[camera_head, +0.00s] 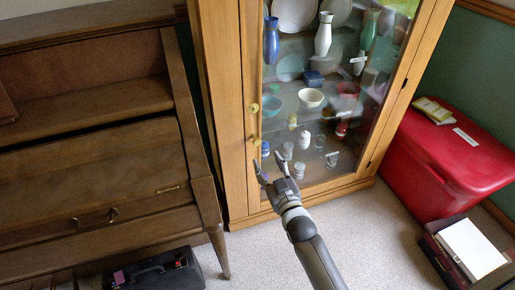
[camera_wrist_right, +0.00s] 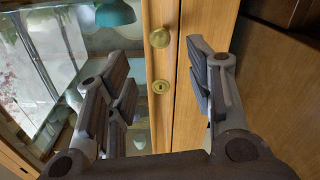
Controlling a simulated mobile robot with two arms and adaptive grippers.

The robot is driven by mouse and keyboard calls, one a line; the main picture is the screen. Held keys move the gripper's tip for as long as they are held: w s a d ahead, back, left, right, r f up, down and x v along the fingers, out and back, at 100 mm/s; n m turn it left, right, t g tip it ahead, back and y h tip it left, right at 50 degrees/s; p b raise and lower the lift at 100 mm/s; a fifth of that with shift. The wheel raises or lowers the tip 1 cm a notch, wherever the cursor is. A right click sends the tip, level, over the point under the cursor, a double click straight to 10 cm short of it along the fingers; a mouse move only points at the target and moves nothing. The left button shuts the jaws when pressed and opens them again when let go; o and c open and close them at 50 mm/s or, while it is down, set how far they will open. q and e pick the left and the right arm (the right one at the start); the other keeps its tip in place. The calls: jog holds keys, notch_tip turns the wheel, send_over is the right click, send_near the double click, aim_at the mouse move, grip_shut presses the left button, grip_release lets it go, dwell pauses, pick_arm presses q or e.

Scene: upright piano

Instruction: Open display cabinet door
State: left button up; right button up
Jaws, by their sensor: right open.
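The display cabinet (camera_head: 224,120) is a light wooden case with a glass door (camera_head: 318,118), which looks shut. Its round brass knob (camera_head: 254,108) and a brass keyhole plate (camera_head: 256,141) sit on the door's left frame. In the right wrist view the knob (camera_wrist_right: 160,38) is above the keyhole plate (camera_wrist_right: 160,87), both between my fingers in the picture. My right gripper (camera_head: 268,167) is open and empty, in front of the door's lower left part, below the knob; it also shows in the right wrist view (camera_wrist_right: 160,95). I see no contact with the knob. My left gripper is not in view.
A brown upright piano (camera_head: 90,150) stands left of the cabinet. A black case (camera_head: 155,272) lies on the floor by it. A red chest (camera_head: 450,150) and a box with papers (camera_head: 470,250) are at the right. Vases and bowls (camera_head: 311,97) stand behind the glass. Carpet (camera_head: 375,230) is clear in front.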

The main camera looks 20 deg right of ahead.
aim_at(258, 143)
jog(key=w+b, duration=0.2)
jog(key=w, duration=0.5)
jog(key=shift+w+a+f, duration=0.1)
jog(key=shift+w+a, duration=0.05)
jog(key=shift+w, duration=1.3)
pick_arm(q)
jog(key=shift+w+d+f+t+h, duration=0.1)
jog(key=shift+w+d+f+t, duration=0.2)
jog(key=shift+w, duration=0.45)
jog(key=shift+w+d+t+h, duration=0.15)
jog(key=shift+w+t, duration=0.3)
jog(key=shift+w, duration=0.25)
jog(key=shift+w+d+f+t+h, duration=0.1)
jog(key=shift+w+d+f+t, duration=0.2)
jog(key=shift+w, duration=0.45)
pick_arm(e)
jog(key=shift+w, duration=0.3)
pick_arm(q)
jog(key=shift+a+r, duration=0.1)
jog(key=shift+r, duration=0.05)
pick_arm(e)
grip_shut()
